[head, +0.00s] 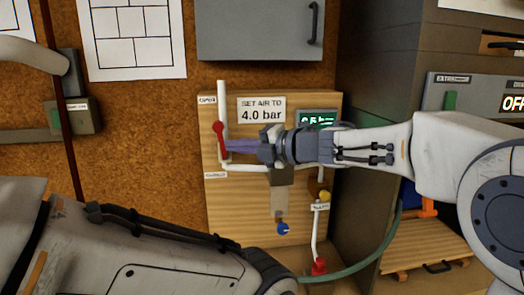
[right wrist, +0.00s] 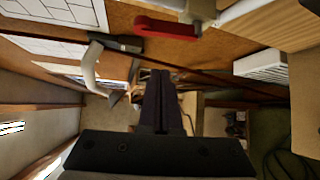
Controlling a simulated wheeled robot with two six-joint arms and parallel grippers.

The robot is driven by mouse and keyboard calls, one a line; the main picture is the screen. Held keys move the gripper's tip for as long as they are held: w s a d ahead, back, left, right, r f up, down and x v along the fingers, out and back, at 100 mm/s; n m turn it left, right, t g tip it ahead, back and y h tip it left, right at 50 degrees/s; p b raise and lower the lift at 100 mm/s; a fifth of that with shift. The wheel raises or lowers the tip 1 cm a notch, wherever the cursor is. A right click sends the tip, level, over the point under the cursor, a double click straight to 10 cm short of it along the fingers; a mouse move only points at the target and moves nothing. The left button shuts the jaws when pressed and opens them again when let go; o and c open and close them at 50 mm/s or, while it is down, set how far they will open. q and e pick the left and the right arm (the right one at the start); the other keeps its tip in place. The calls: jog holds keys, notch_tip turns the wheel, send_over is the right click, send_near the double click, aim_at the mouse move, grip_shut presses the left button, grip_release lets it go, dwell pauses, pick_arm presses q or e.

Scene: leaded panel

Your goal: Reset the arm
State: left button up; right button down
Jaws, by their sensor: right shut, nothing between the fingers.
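My right gripper (head: 234,146) comes in from the right in front of the wooden air board. Its fingers are shut and empty, pointing left close to the red lever (head: 219,136) on the white pipe. I cannot tell whether they touch it. In the right wrist view the shut fingers (right wrist: 161,76) point away from the camera, and the red lever (right wrist: 167,27) shows above them. My left arm lies across the lower left; its gripper is not in view.
The wooden board (head: 228,222) carries a sign reading 4.0 bar (head: 262,110), a green display (head: 317,119) partly hidden by my arm, a blue knob (head: 283,229) and a red valve (head: 319,266). A grey cabinet (head: 260,28) hangs above. A green hose (head: 372,262) runs lower right.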

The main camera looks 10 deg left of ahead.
jog(key=s+d+f+m+t+h, duration=0.2)
jog(key=s+d+f+m+h, duration=0.2)
jog(key=d+f+m+h, duration=0.45)
jog(key=s+d+f+m+t+h, duration=0.1)
jog(key=s+d+f+m+h, duration=0.2)
jog(key=d+f+m, duration=0.65)
jog(key=s+d+f+m+g+h, duration=0.1)
jog(key=s+d+f+m+g, duration=0.1)
jog(key=s, duration=0.6)
jog(key=s+d+f+m+g, duration=0.2)
jog(key=s+f+m+g, duration=0.1)
jog(key=s, duration=0.5)
jog(key=s+d+f+m+g+h, duration=0.1)
jog(key=s+d+f+m+g, duration=0.1)
jog(key=s, duration=0.6)
jog(key=shift+d+f+m+g+h, duration=0.25)
jog(key=shift+f+m+g+h, duration=0.1)
jog(key=shift+f+m+g, duration=0.45)
